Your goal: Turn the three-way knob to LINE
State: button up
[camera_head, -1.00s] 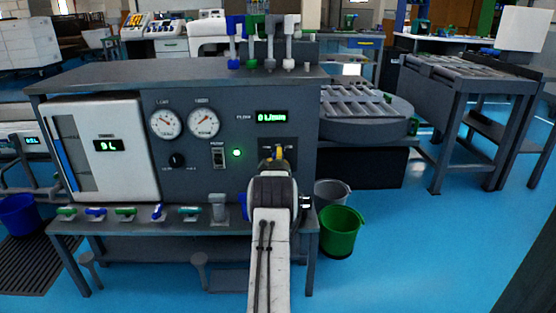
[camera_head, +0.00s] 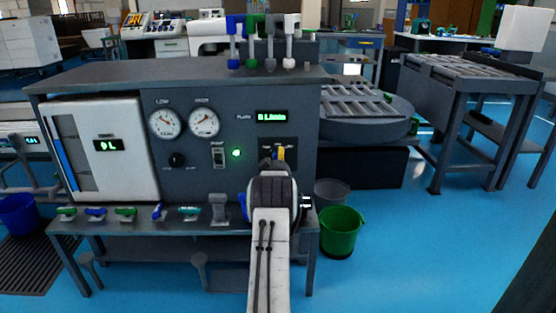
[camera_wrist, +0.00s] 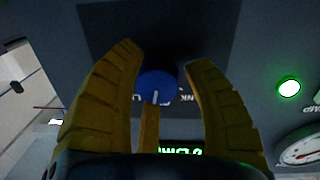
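The three-way knob (camera_wrist: 158,86) shows in the wrist view as a round blue knob with a white pointer line, on a dark panel. Lettering beside it is partly hidden and I cannot read its position. My gripper (camera_wrist: 164,56) has yellow fingers spread on both sides of the knob, with gaps visible; a further yellow finger part lies below it. The gripper is open and does not appear closed on the knob. In the head view my gripper (camera_head: 281,153) is at the panel's right part, and the knob is hidden behind it.
The test bench (camera_head: 185,72) carries two gauges, a pump switch (camera_head: 218,155), a green lamp (camera_head: 236,153) and a flow display (camera_head: 271,116). Coloured valve handles line its front ledge. A green bucket (camera_head: 341,232) stands on the floor at right.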

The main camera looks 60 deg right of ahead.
jog(key=o, duration=0.3)
jog(key=shift+r, duration=0.1)
jog(key=shift+o, duration=0.2)
jog(key=v, duration=1.2)
dwell(0.4)
